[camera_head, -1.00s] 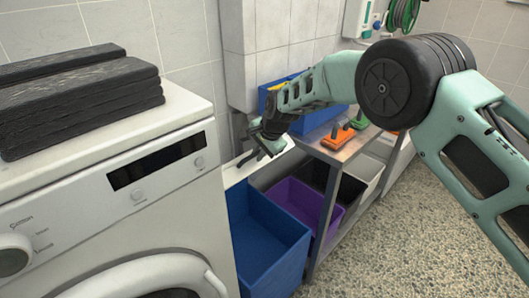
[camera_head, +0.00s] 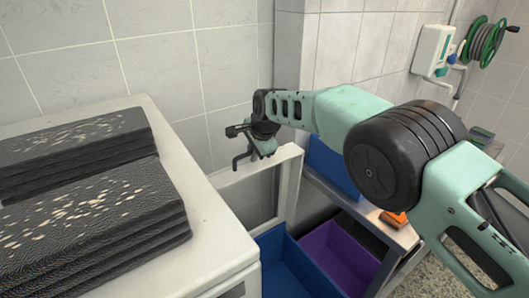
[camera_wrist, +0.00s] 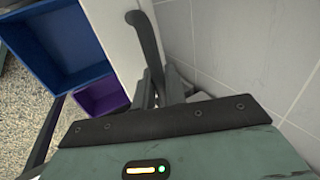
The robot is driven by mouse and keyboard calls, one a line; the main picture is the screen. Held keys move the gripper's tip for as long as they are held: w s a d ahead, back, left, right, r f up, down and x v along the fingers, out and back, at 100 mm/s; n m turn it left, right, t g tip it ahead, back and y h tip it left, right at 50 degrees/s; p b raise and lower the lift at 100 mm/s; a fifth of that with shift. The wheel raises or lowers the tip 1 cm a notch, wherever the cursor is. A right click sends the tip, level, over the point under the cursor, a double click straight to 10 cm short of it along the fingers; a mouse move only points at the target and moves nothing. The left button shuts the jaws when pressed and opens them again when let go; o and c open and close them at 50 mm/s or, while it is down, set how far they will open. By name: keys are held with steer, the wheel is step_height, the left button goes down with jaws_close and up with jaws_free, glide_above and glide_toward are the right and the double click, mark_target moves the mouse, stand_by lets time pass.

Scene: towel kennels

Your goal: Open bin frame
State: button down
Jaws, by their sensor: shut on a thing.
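The white bin frame (camera_head: 290,185) stands raised at the back, beside the white machine, above the blue bin (camera_head: 290,268). Its top bar slopes up to the right, and grey tiles show through its opening. My gripper (camera_head: 252,150) is at the frame's top edge, shut on its dark bent handle (camera_head: 238,162). In the wrist view the handle (camera_wrist: 145,40) rises from between the fingers (camera_wrist: 168,88). The white frame (camera_wrist: 110,30) lies left of it there, with the blue bin (camera_wrist: 62,42) beyond. The exact finger contact is partly hidden.
Black folded towels (camera_head: 85,220) lie in stacks on the white machine (camera_head: 215,235) at left. A purple bin (camera_head: 340,255) is right of the blue one, under a metal bench. An orange item (camera_head: 393,219) lies on the bench. The tiled wall is close behind my gripper.

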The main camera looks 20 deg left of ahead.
steer(key=shift+w+a, duration=0.45)
steer(key=shift+w, duration=0.05)
steer(key=c, duration=1.5)
jaws_free()
steer(key=shift+c, duration=0.2)
steer(key=shift+r, duration=0.15)
steer(key=b+v, duration=0.4)
steer(key=v, duration=1.3)
steer(key=shift+d, duration=0.1)
